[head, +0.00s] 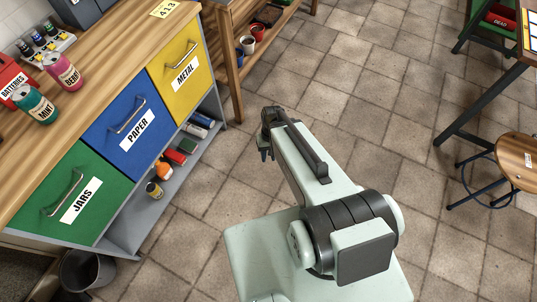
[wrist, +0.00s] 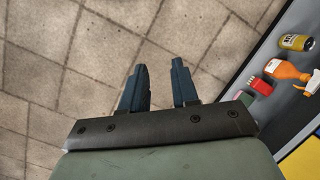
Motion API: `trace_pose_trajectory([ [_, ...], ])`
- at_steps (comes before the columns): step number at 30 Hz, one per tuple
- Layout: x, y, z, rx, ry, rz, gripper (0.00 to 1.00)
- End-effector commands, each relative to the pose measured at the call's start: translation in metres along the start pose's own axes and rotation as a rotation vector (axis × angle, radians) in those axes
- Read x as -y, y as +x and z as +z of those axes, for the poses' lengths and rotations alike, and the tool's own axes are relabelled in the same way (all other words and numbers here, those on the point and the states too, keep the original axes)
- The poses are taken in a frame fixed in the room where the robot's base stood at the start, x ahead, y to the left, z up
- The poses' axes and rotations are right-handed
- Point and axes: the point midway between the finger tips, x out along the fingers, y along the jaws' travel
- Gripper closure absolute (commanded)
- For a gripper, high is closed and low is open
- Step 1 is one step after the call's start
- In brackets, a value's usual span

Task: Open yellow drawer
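The yellow drawer (head: 186,75) is labelled METAL and has a metal bar handle (head: 182,56). It is the rightmost and farthest of three drawers under the wooden bench in the head view, and its front looks flush with the others. A small yellow corner (wrist: 305,160) shows at the lower right of the wrist view; I cannot tell whether it is the drawer. My gripper (head: 266,150) is over the floor to the right of the cabinet, apart from the drawer. In the wrist view its fingers (wrist: 160,88) are spread with nothing between them.
A lower grey shelf (head: 140,213) holds bottles and cans. A bin (head: 85,270) stands near the green drawer. A stool (head: 516,160) stands at the right. The tiled floor before the cabinet is clear.

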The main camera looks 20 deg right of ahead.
Motion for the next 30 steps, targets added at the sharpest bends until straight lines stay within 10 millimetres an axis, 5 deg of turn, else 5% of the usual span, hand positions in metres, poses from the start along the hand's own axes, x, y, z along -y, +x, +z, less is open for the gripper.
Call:
trace_pose_trajectory([
  [8, -0.014, 0.006, 0.010, 0.020, -0.019, 0.064, 0.70],
  [21, -0.040, 0.090, 0.102, 0.227, -0.044, 0.145, 0.70],
  [30, -0.047, 0.128, 0.154, 0.333, -0.046, 0.152, 0.70],
])
